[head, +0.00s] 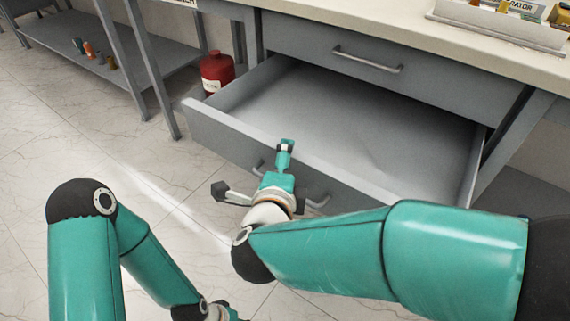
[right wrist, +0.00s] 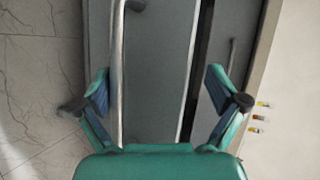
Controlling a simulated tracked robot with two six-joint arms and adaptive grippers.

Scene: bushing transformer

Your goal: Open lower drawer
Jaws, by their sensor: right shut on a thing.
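The lower drawer (head: 225,142) is grey and stands pulled well out, with its inside empty. Its bar handle (head: 318,201) is on the front panel, and the handle also shows in the right wrist view (right wrist: 117,60). In the right wrist view my right gripper's fingers (right wrist: 161,88) stand well apart, with the handle close to the left one; contact is hard to see. My left arm is folded low at the left of the head view, and its gripper is out of view.
An upper drawer with a handle (head: 368,60) is shut under the pale worktop (head: 400,30). A red container (head: 216,72) stands left of the drawer. A low shelf (head: 110,78) holds small items. The tiled floor in front is free.

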